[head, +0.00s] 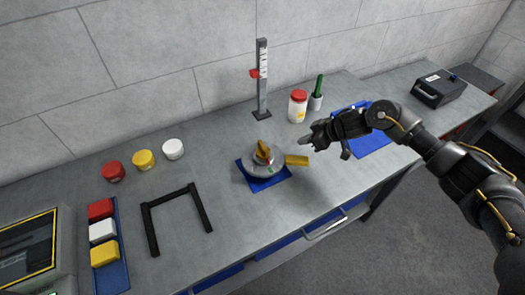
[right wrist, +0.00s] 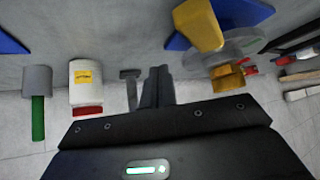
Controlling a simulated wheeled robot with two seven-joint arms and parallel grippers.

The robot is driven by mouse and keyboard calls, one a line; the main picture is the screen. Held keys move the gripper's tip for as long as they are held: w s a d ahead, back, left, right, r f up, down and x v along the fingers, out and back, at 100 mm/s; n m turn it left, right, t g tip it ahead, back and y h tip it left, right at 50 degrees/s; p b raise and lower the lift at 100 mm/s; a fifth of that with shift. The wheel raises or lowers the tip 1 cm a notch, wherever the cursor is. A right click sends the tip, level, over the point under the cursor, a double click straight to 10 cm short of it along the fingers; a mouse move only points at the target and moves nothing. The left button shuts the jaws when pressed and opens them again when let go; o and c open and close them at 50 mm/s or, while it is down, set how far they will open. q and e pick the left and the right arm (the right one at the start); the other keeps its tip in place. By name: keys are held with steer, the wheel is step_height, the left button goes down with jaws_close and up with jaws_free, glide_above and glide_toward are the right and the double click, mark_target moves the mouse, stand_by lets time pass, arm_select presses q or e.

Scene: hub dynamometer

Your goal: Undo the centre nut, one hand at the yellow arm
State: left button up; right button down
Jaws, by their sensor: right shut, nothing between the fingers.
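The hub is a round grey disc (head: 268,171) on a blue base (head: 265,184) near the middle of the bench. A yellow-orange piece (head: 263,151) stands at its centre; I cannot make out a separate nut. The yellow arm (head: 297,160) sticks out from the disc to the right. In the right wrist view, the yellow arm (right wrist: 200,25) shows large at the top, with the centre piece (right wrist: 228,78) below the disc (right wrist: 238,48). My right gripper (head: 304,141) is shut and empty, above and to the right of the yellow arm, apart from it. My left gripper is not in view.
A scale post (head: 262,85), a red-lidded jar (head: 298,106) and a cup with a green handle (head: 316,101) stand behind. A blue mat (head: 370,145) lies under my right arm. A black frame (head: 177,215), small pots (head: 143,159) and a blue tray (head: 122,245) are left.

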steer(key=shift+f, duration=0.2)
steer(key=shift+f, duration=3.4)
steer(key=shift+r, duration=0.2)
steer(key=shift+r, duration=0.7)
steer(key=shift+s, duration=0.15)
steer(key=shift+s, duration=0.45)
